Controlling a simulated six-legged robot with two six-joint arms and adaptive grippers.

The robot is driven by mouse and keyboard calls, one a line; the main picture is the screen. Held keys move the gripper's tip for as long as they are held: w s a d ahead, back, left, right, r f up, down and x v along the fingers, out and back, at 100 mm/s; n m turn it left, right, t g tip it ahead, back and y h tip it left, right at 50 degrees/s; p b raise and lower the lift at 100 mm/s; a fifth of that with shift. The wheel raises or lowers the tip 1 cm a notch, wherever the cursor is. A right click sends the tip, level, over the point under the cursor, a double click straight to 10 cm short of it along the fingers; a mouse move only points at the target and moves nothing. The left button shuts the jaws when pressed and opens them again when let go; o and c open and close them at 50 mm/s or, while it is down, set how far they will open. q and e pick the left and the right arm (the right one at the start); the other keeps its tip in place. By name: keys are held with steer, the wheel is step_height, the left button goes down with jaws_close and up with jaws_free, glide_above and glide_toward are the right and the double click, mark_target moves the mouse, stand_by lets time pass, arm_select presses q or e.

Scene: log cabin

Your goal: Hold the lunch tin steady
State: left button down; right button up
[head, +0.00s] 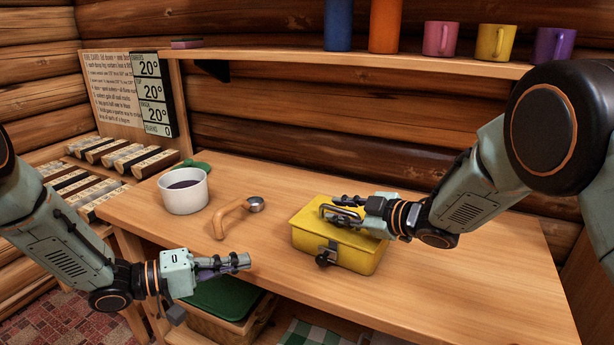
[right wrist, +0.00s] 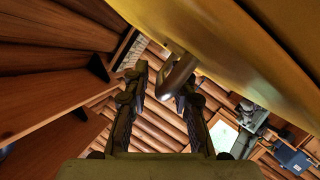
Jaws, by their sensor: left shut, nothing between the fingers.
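The yellow lunch tin (head: 360,256) stands closed on the wooden workbench, with a dark latch on its front and a metal handle (head: 326,209) on its lid. My right gripper (head: 344,206) is over the lid at the handle. In the right wrist view, my right gripper (right wrist: 160,92) has its fingers apart, with the handle (right wrist: 176,76) close to the right-hand finger; I cannot tell if they touch. The yellow tin (right wrist: 225,45) fills the upper right there. My left gripper (head: 240,262) is shut and empty, in front of the bench, left of the tin.
A shelf (head: 380,62) with cups runs above. A green-lidded basket (head: 215,300) is below. The bench right of the tin is clear.

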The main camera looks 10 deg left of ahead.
steer(key=shift+o, duration=0.6)
steer(key=shift+f, duration=0.15)
